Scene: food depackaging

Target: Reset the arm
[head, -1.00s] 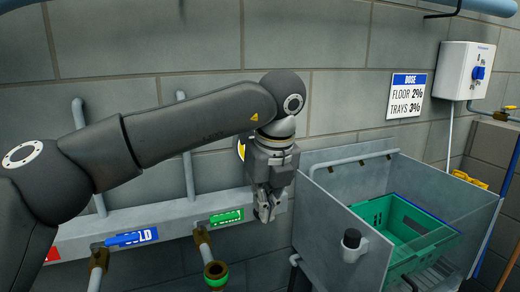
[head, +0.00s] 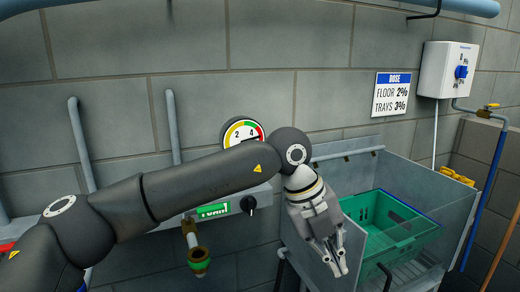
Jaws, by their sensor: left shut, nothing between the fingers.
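My left arm reaches in from the left across the wall. My left gripper (head: 340,265) points down at the front left of the metal sink (head: 335,218). Its fingers are together and hold nothing. It is apart from the wall rail with the green label (head: 213,211) and the black knob (head: 249,204). My right gripper is not in view.
A green crate (head: 400,245) sits in the sink, right of the gripper. A round gauge (head: 241,131) is on the wall behind my arm. A brass valve fitting (head: 196,258) hangs below the rail. A white dispenser box (head: 447,68) is at upper right.

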